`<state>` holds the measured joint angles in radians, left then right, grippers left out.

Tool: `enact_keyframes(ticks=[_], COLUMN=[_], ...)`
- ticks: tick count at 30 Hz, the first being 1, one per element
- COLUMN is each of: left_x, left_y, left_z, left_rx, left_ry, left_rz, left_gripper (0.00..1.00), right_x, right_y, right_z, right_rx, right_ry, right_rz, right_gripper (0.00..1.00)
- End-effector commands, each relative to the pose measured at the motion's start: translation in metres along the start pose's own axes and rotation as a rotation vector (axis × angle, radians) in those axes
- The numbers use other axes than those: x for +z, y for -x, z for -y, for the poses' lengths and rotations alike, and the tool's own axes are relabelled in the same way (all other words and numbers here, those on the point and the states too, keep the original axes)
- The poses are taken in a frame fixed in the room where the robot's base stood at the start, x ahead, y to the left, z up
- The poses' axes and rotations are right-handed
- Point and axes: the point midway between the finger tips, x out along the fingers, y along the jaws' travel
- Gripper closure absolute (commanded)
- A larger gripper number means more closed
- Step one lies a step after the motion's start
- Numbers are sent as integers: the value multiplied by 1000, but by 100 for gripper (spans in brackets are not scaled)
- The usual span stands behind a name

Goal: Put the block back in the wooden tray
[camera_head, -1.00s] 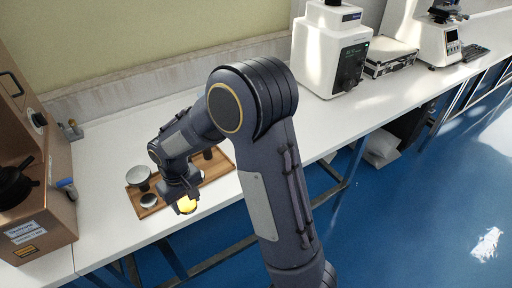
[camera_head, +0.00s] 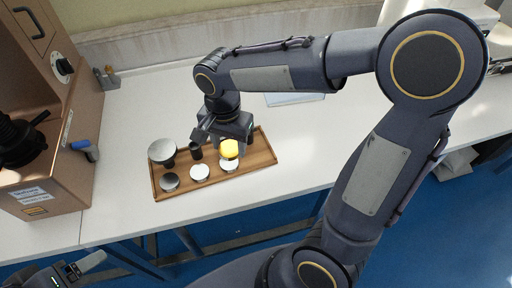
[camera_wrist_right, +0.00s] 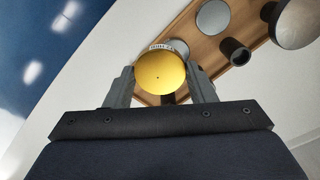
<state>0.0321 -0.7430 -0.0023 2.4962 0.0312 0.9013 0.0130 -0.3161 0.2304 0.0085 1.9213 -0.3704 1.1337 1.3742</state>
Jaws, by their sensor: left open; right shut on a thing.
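The block is a round gold-yellow disc (camera_head: 229,149), held by my right gripper (camera_head: 230,142) above the right half of the wooden tray (camera_head: 260,158). In the right wrist view the block (camera_wrist_right: 161,73) sits between the two fingers of the right gripper (camera_wrist_right: 162,85), with its gold face towards the camera. The tray (camera_wrist_right: 207,50) shows behind it there. A silver disc (camera_head: 229,165) appears just below the block in the head view. I cannot tell whether the two touch. My left gripper (camera_head: 78,268) is open and empty at the lower left, away from the tray.
The tray also holds silver discs (camera_head: 200,173) (camera_head: 169,182), a wide round silver piece (camera_head: 162,151) and a dark cylinder (camera_head: 196,151). A brown tester (camera_head: 40,165) stands at the left. The white table (camera_head: 125,200) is clear around the tray's front left.

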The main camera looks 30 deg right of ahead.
Motion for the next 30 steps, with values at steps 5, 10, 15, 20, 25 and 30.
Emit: enact_keyframes(ticks=[5,10,15,20,25,30], left_x=[-2,-1,0,0,1,1], left_y=[3,1,1,1,-2,-1], left_z=[-1,-1,0,0,1,1], left_rx=[0,0,0,0,0,0], left_ry=[0,0,0,0,0,0], left_rz=[0,0,0,0,0,1], left_gripper=[24,24,24,24,24,24], right_x=[-41,-64,-77,-85,-86,-86], right_y=[-20,-53,-69,-80,-106,-111], right_z=[-21,-32,-38,-43,-43,-42], right_rx=[2,3,1,2,2,-2], right_ry=[-7,-1,1,0,4,3], right_rz=[2,2,1,2,1,0], right_gripper=[87,87,87,87,87,87])
